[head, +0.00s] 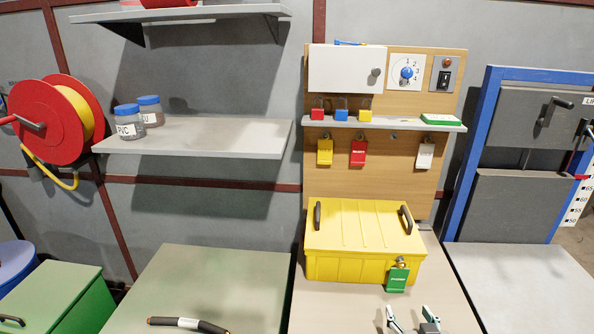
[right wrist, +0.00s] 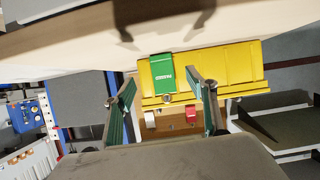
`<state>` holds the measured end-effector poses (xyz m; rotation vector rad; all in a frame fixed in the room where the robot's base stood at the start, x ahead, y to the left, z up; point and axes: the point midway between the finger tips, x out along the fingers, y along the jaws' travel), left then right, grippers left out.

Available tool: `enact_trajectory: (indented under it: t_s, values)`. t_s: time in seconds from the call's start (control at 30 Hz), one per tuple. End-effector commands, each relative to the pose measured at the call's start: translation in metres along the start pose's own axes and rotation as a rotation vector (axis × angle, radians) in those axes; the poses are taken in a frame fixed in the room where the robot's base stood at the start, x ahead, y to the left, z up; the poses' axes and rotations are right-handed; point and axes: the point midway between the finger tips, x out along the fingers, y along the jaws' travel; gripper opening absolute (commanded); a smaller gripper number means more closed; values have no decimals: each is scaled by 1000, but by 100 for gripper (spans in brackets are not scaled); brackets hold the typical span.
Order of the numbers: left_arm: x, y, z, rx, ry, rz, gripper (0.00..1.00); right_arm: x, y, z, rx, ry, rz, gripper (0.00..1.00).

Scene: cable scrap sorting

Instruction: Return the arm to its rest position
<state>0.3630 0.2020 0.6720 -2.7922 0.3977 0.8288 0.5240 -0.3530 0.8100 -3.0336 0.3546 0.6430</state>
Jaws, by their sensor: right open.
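My right gripper (head: 411,312) is at the bottom edge of the head view, just in front of the yellow box (head: 330,268). Its two fingers are spread and nothing is between them. In the right wrist view, which is upside down, the open fingers (right wrist: 160,88) frame the green tag (right wrist: 164,72) and the yellow box (right wrist: 235,70) beyond. The green tag hangs from a padlock on the box front and also shows in the head view (head: 397,279). The gripper looks apart from both. My left gripper is not in view.
A dark cable piece (head: 188,324) with a white label lies on the grey-green table (head: 215,270). A board (head: 320,160) with tags and padlocks stands behind the box. A shelf (head: 200,140) holds jars. A blue-framed press (head: 525,130) stands right; its front surface is clear.

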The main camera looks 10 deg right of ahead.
Motion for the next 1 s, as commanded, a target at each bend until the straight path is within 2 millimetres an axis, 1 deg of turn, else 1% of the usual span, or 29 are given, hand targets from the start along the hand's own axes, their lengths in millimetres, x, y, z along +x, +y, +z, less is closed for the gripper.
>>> enact_trajectory:
  t_s: [0.07, 0.17, 0.2, 0.33, 0.6, 0.8, 0.87, 0.9, 1.0]
  values:
    - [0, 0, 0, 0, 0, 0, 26, -10, 3, 8, -74, -38, 7, 57]
    - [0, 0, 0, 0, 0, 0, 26, -33, 8, 23, -234, -123, 17, 57]
    - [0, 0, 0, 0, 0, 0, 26, -44, 11, 29, -306, -162, 20, 57]
    - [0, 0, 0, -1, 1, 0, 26, -74, 21, 45, -500, -266, 22, 57]
    - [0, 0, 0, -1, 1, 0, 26, -121, 37, 63, -765, -409, 11, 57]
    - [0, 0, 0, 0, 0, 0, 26, -151, 49, 70, -923, -493, -4, 57]
    - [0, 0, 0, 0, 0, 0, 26, -160, 53, 71, -968, -517, -9, 57]
    - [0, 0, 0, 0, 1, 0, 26, -154, 45, 77, -948, -502, -26, 57]
    - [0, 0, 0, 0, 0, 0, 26, -146, 32, 86, -916, -473, -60, 57]
